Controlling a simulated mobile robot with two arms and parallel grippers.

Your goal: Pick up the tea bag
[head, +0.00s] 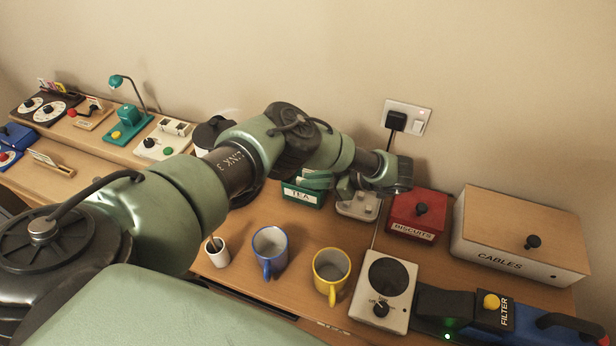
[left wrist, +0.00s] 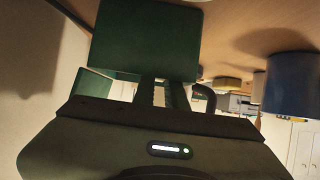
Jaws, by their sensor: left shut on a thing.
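My left gripper (head: 346,187) is over the back of the desk, beside the green box labelled TEA (head: 303,196), with the arm crossing the head view from the left. In the left wrist view, the fingers (left wrist: 162,92) are close together, shut on a narrow pale thing, apparently the tea bag (left wrist: 159,96). Most of it is hidden by the fingers. A dark green box face (left wrist: 145,40) fills the view just beyond the fingertips. In the head view the tea bag cannot be made out. My right gripper is not in view.
A white cup (head: 217,254), a blue mug (head: 269,250) and a yellow mug (head: 331,275) stand in front. A red BISCUITS box (head: 414,226), a CABLES box (head: 500,249) and a white hotplate (head: 396,318) are to the right. A wall socket (head: 416,113) is behind.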

